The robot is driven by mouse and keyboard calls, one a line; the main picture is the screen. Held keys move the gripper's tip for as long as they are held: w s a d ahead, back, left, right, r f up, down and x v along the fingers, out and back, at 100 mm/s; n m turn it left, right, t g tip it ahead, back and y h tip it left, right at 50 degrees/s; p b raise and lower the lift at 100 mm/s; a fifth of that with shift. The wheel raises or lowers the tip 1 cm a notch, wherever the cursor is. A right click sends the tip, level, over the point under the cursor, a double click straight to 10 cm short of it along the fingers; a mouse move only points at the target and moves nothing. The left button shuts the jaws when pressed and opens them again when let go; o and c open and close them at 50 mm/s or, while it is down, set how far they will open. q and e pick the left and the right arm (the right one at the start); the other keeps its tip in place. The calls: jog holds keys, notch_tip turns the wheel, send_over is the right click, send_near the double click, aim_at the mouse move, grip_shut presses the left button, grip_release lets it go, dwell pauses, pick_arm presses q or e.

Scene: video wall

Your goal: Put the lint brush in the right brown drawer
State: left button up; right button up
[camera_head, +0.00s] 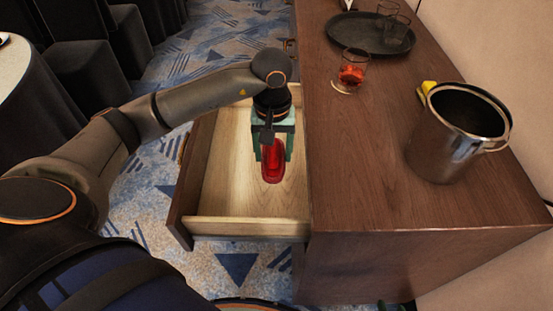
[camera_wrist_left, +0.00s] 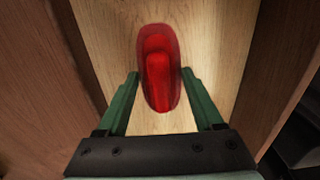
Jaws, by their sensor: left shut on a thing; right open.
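The red lint brush (camera_head: 272,163) is held over the open brown drawer (camera_head: 250,229), within its outline in the head view. My left gripper (camera_head: 272,143), with green fingers, is shut on it from above. In the left wrist view the brush (camera_wrist_left: 158,68) sits between the fingertips of my left gripper (camera_wrist_left: 161,75), with the pale drawer floor (camera_wrist_left: 206,28) behind it. I cannot tell whether the brush touches the floor. The drawer looks otherwise empty. My right gripper is not clearly in view.
The wooden cabinet top (camera_head: 365,205) lies right of the drawer. It bears a metal bucket (camera_head: 447,150), a glass with red contents (camera_head: 351,74) and a dark round tray (camera_head: 350,32) with glasses. Black-covered chairs (camera_head: 82,73) stand on the patterned carpet at the left.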

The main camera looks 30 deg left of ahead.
pick_arm(q)
jog(key=w+f, duration=0.1)
jog(key=f, duration=0.1)
jog(key=w+a+f, duration=0.1)
jog(key=f, duration=0.1)
jog(key=w+f, duration=0.1)
jog(key=w, duration=0.1)
jog(key=shift+a+f, duration=0.4)
jog(key=shift+w+f, duration=0.1)
jog(key=shift+f, duration=1.4)
jog(key=shift+b, duration=0.3)
jog(key=shift+f, duration=0.2)
jog(key=o, duration=1.2)
jog(key=shift+r, duration=0.15)
notch_tip(320, 180, up, 12)
jog(key=shift+r+p, duration=0.1)
jog(key=shift+p, duration=0.3)
